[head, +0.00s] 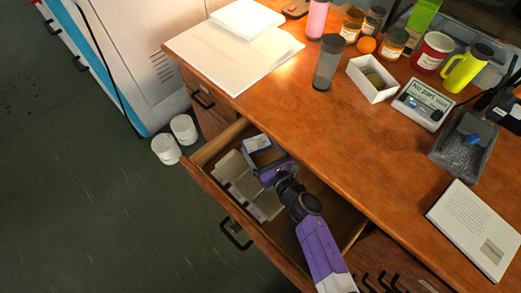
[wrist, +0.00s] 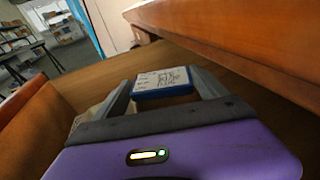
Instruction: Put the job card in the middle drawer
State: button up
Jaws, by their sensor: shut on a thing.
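The job card (wrist: 165,78), white-faced with print and a blue edge, is held between the two fingers of my gripper (wrist: 165,95) in the wrist view. In the head view my gripper (head: 268,170) reaches down over the open drawer (head: 212,150), and a blue-and-white piece that looks like the card (head: 257,144) shows at its tip. The drawer is pulled out from the wooden desk, between a shut drawer on the left and others on the right. Whether the card touches the drawer floor I cannot tell.
A pale divided tray (head: 240,180) lies in the drawer's front left part. The desk top (head: 290,105) bears paper sheets, a grey tumbler (head: 328,62), a white open box (head: 372,80), a display (head: 424,103) and a book (head: 477,228). Two white tubs (head: 166,149) stand on the floor.

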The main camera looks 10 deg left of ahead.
jog(key=shift+f+b, duration=0.65)
jog(key=o, duration=1.3)
jog(key=shift+s+f, duration=0.1)
jog(key=shift+f, duration=0.05)
jog(key=shift+c, duration=0.2)
jog(key=shift+r+p, duration=0.65)
jog(key=shift+p, duration=0.15)
jog(key=p+v, duration=0.3)
jog(key=v, duration=0.4)
jog(key=shift+d+r, duration=0.1)
jog(key=shift+d, duration=0.1)
